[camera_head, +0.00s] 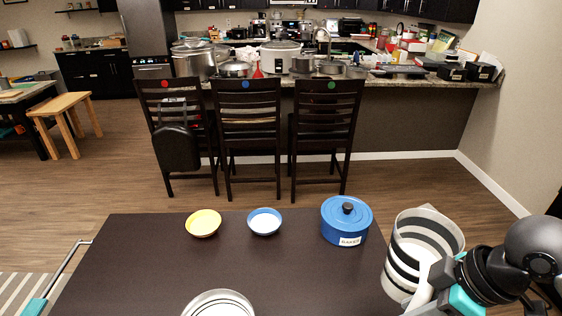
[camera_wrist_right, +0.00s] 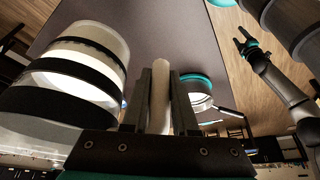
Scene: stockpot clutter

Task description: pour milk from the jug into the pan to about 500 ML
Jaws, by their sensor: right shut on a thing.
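The jug (camera_head: 405,262), white with black and grey bands, is at the right edge of the dark table in the head view. White shows inside it. My right gripper (camera_head: 440,283) is shut on its pale handle, which stands between the fingers in the wrist view (camera_wrist_right: 160,95); the jug's striped body (camera_wrist_right: 60,85) is to the left. I cannot tell whether the jug touches the table. A round pale pan (camera_head: 218,295) is cut off at the bottom of the head view. My left gripper (camera_wrist_right: 243,40) shows small in the wrist view, fingers apart and empty.
A yellow bowl (camera_head: 203,223), a small blue bowl (camera_head: 265,221) and a lidded blue pot (camera_head: 345,221) stand along the far side of the table (camera_head: 130,270). The table's middle is clear. Several dark chairs (camera_head: 248,130) stand beyond, before a cluttered counter.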

